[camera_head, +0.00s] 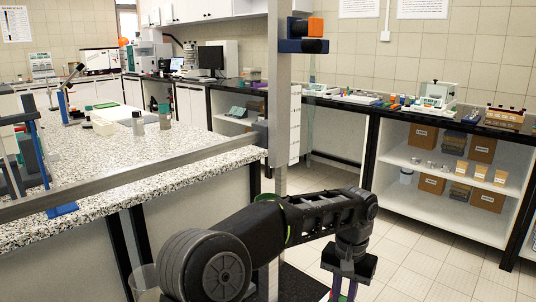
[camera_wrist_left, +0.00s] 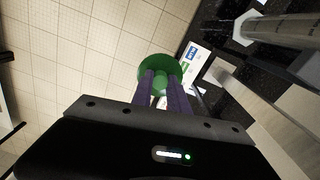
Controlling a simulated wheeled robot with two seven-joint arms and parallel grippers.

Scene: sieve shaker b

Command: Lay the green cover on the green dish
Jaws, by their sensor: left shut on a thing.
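My left gripper (camera_head: 343,292) hangs at the bottom edge of the head view, over the tiled floor, with its fingertips partly cut off. In the left wrist view its two dark purple fingers (camera_wrist_left: 163,95) are closed on the green cover (camera_wrist_left: 150,66), a round green disc with a paler green middle. The cover is held in the air, with floor tiles behind it. I cannot pick out the green dish with certainty in either view. My right gripper does not show.
A speckled worktop (camera_head: 150,170) with small items fills the left. A dark-topped bench (camera_head: 395,108) along the right wall carries a balance (camera_head: 437,95) and several small coloured objects. Shelves below hold cardboard boxes (camera_head: 423,135). A grey upright post (camera_head: 279,100) stands in the middle.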

